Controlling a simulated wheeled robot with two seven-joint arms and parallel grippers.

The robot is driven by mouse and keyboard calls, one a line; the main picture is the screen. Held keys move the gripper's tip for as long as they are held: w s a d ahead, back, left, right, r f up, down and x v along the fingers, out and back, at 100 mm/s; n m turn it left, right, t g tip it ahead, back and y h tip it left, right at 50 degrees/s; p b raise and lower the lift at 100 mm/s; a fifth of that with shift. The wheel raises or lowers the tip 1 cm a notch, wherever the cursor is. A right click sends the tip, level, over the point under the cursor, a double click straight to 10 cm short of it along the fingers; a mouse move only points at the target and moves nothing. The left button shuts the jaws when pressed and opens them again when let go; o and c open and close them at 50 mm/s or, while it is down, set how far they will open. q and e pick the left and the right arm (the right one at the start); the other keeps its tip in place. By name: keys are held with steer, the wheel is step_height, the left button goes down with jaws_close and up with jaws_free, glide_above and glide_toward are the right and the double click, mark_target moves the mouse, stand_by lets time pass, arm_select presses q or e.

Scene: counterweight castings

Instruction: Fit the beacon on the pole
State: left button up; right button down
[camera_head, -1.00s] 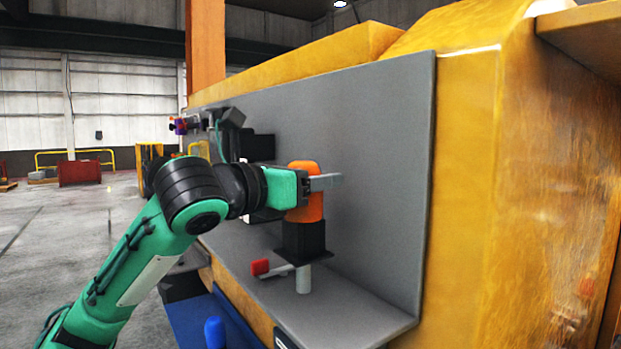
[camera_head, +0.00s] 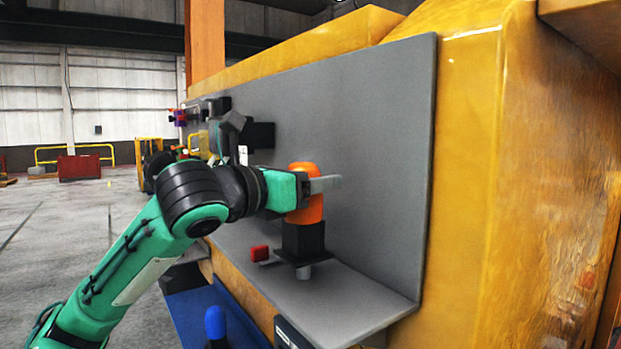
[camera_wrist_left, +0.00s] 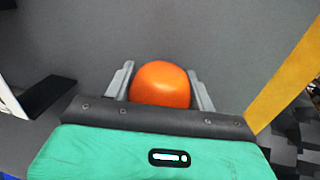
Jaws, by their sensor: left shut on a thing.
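The beacon has an orange dome (camera_head: 304,205) and a black lower body (camera_head: 303,238) with a flat dark plate at its bottom. My left gripper (camera_head: 322,184) is shut on the orange dome and holds the beacon upright. In the left wrist view the dome (camera_wrist_left: 160,84) sits between the two grey fingers of the gripper (camera_wrist_left: 161,92). The pole (camera_head: 304,272) is a short pale stub on the grey shelf, directly under the plate. Only its lower part shows; its top is hidden by the plate, so I cannot tell how far it sits inside the beacon. My right gripper is out of view.
A red-ended lever (camera_head: 260,253) sticks out just left of the pole. The grey back panel (camera_head: 385,170) rises close behind the beacon, above the grey shelf (camera_head: 345,300). Dark fixtures (camera_head: 262,137) are on the panel further left. The shelf's right part is clear.

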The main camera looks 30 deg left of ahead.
mark_target(311, 202)
arm_select(q)
steer(key=shift+f+b, duration=0.95)
steer(key=shift+f, duration=0.8)
steer(key=o, duration=1.3)
steer(key=shift+c, duration=0.2)
steer(key=shift+s, duration=0.1)
steer(key=b+v, duration=0.5)
steer(key=v, duration=0.8)
steer(key=shift+s+b, duration=0.35)
steer(key=shift+b, duration=0.05)
